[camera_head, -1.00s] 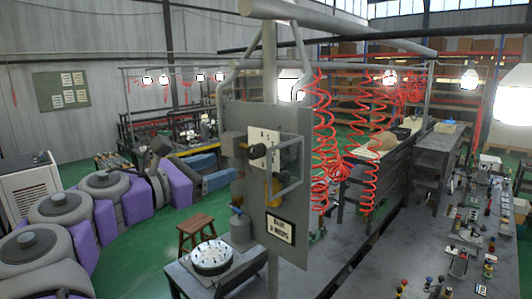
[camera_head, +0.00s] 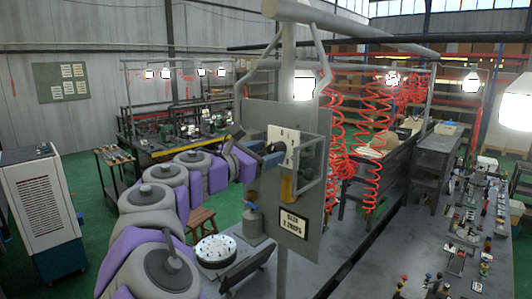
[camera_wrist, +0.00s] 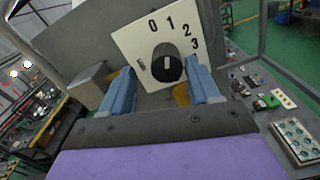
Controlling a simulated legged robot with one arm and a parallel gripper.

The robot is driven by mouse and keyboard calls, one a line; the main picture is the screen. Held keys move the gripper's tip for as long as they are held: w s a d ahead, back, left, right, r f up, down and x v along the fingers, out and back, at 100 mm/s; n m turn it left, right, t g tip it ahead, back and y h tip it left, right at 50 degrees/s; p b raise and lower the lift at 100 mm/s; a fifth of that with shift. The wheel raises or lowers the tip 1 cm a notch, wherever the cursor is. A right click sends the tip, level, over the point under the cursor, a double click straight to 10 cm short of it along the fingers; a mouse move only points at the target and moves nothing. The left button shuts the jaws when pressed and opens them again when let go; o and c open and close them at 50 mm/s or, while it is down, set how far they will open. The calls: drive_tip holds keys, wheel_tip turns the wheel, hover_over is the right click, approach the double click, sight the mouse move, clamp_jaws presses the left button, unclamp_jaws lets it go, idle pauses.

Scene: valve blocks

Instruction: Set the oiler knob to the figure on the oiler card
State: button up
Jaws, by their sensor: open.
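The white dial plate (camera_wrist: 150,35) carries the figures 0, 1, 2 and 3 and fills the upper middle of the wrist view. The round black oiler knob (camera_wrist: 168,66) sits on it, its white mark pointing up, roughly toward the 1. My gripper (camera_wrist: 162,80) is open, with one blue jaw on either side of the knob; I cannot tell whether they touch it. In the head view my gripper (camera_head: 264,150) is at the plate (camera_head: 290,140) and largely hides the knob. The oiler card (camera_head: 293,222) hangs below; its small text seems to read 3 drops.
The grey panel (camera_head: 262,115) holds the dial, with an amber bowl (camera_head: 288,188) below it and a wire guard (camera_head: 312,160) at right. A round white-topped dial (camera_head: 215,250) and a grey can (camera_head: 252,220) stand below. Red coiled hoses (camera_head: 375,120) hang behind.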

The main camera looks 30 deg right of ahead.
drive_tip(key=shift+s+a+r, duration=0.1)
drive_tip(key=shift+s+a, duration=0.2)
drive_tip(key=shift+a, duration=0.15)
drive_tip(key=shift+c, duration=0.2)
drive_tip(key=shift+s+d, duration=0.1)
drive_tip(key=shift+d, duration=0.2)
drive_tip(key=shift+c, duration=0.7)
drive_tip(key=shift+d, duration=0.9)
drive_tip(key=c, duration=0.3)
drive_tip(key=shift+w+d, duration=0.2)
drive_tip(key=shift+c, duration=0.8)
drive_tip(key=shift+a+f, duration=0.1)
drive_tip(key=shift+f, duration=0.1)
drive_tip(key=c, duration=0.4)
drive_tip(key=shift+o, duration=0.2)
drive_tip(key=shift+w, duration=0.1)
